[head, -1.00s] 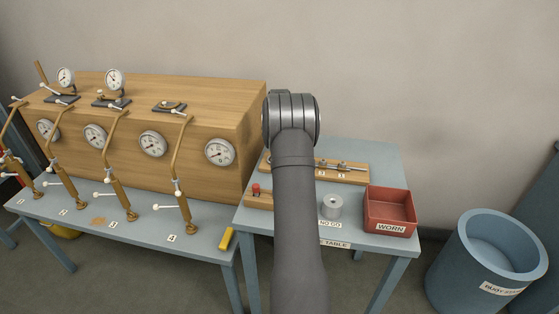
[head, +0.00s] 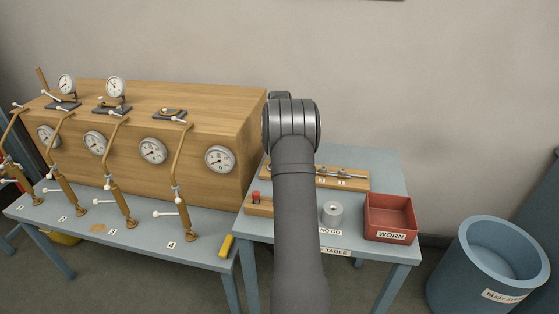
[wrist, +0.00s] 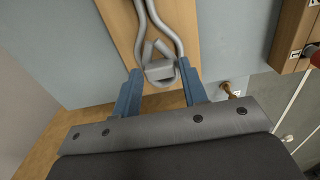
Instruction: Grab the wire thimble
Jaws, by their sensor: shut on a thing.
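The wire thimble (wrist: 158,72) shows in the wrist view as a small grey metal piece at the lower end of a grey wire loop (wrist: 172,22). It sits between the two blue fingers of my gripper (wrist: 160,76), which are shut on it. The loop's legs run up over a wooden board (wrist: 122,22). I cannot tell whether the thimble touches the board.
On the blue table (head: 385,157) stand a grey cylinder (head: 331,213) and a red WORN box (head: 390,214). A small block with a red knob (head: 256,199) is left of my arm. The wooden gauge cabinet (head: 190,110) stands left, and a blue bin (head: 490,255) stands right.

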